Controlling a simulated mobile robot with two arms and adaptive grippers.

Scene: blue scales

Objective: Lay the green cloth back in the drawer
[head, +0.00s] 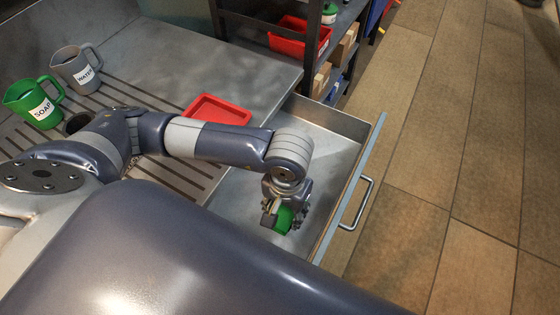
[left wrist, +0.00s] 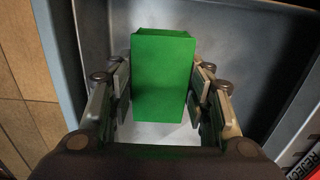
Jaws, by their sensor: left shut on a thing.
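The green cloth (left wrist: 162,78) is a folded block between the fingers of my left gripper (left wrist: 160,100). In the head view the cloth (head: 284,219) shows partly, below my left gripper (head: 286,212), inside the outline of the open drawer. My left gripper is shut on the cloth and points down. The drawer (head: 341,121) is grey metal, pulled out from the counter, with a bar handle (head: 357,203) on its front. Its visible floor is bare. Whether the cloth touches the floor I cannot tell. My right gripper is not in view.
A red tray (head: 217,110) lies on the counter near the drawer, partly behind my left arm. A green SOAP jug (head: 36,103) and a grey WATER jug (head: 76,70) stand at the left. Shelves with a red bin (head: 290,38) stand behind. The tiled floor at right is clear.

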